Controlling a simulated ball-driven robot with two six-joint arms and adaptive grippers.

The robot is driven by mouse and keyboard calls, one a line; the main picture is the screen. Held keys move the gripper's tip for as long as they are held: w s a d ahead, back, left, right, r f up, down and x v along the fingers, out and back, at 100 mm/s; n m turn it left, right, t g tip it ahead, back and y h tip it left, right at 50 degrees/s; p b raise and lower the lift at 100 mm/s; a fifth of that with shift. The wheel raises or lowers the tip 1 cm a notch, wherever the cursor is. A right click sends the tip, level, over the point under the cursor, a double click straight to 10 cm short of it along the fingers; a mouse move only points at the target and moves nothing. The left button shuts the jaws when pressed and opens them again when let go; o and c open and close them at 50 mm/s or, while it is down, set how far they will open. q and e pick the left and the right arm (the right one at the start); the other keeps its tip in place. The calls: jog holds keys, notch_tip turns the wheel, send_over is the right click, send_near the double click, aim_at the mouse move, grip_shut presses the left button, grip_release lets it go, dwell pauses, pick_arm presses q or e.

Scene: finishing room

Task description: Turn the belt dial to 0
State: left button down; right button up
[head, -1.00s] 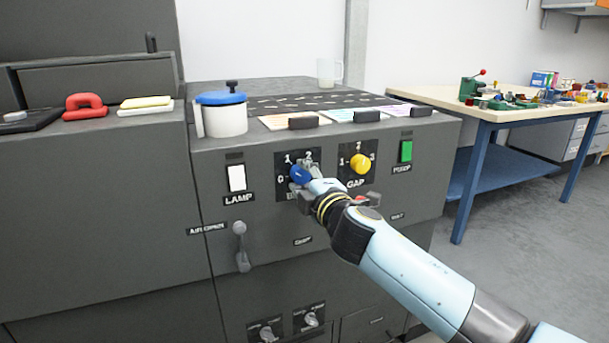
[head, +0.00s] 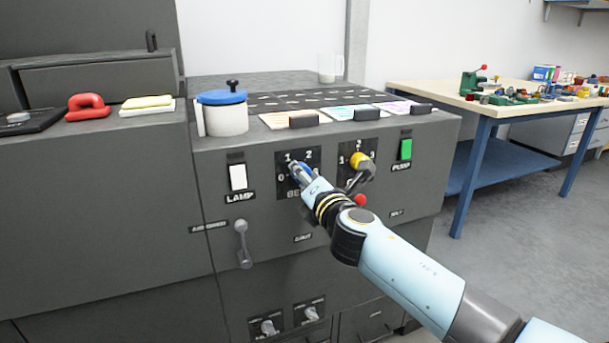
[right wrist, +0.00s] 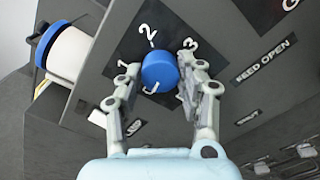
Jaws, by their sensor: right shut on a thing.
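The belt dial (head: 293,166) is a blue knob on a black plate with white numbers, on the front of the grey machine. 0, 1 and 2 show around it in the head view. My right gripper (head: 301,174) reaches it from the lower right and hides much of the knob and its label. In the right wrist view the blue knob (right wrist: 159,68) sits between the two fingers of my right gripper (right wrist: 160,84), which is shut on it. I cannot tell for certain which number the knob points to. My left gripper is not in view.
The white lamp switch (head: 238,177) is on the left and the green pump switch (head: 405,149) on the right. A grey handle (head: 242,244) hangs below.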

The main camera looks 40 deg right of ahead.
jog(key=shift+f+n, duration=0.2)
jog(key=shift+n, duration=0.2)
jog(key=o, duration=1.2)
jog(key=shift+r, duration=0.1)
jog(key=shift+c, duration=0.2)
jog(key=v, duration=1.2)
